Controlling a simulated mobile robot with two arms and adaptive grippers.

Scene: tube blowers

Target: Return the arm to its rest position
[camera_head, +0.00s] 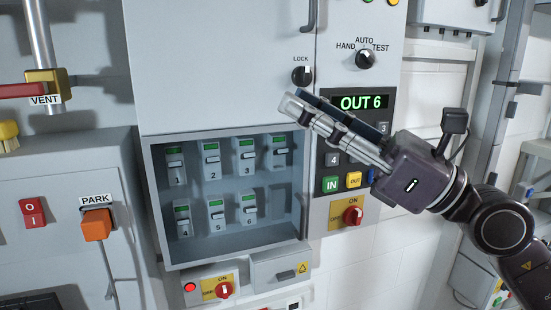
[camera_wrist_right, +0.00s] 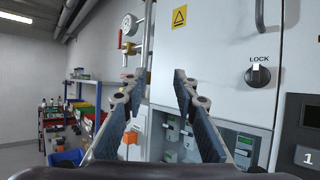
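My right gripper (camera_head: 294,101) reaches in from the right, in front of the cabinet and the upper right corner of its open recess. In the right wrist view its two fingers (camera_wrist_right: 159,80) stand apart with nothing between them, so it is open and empty. The gripper hides part of the keypad and possibly part of the recess's top right edge. My left gripper is not in view.
The recess (camera_head: 150,200) holds several numbered switch modules. A display (camera_head: 362,102) reads OUT 6. The LOCK knob (camera_head: 302,76) is close above the fingers. A red rotary switch (camera_head: 352,215) sits below the keypad. Shelves (camera_wrist_right: 48,130) stand far left in the wrist view.

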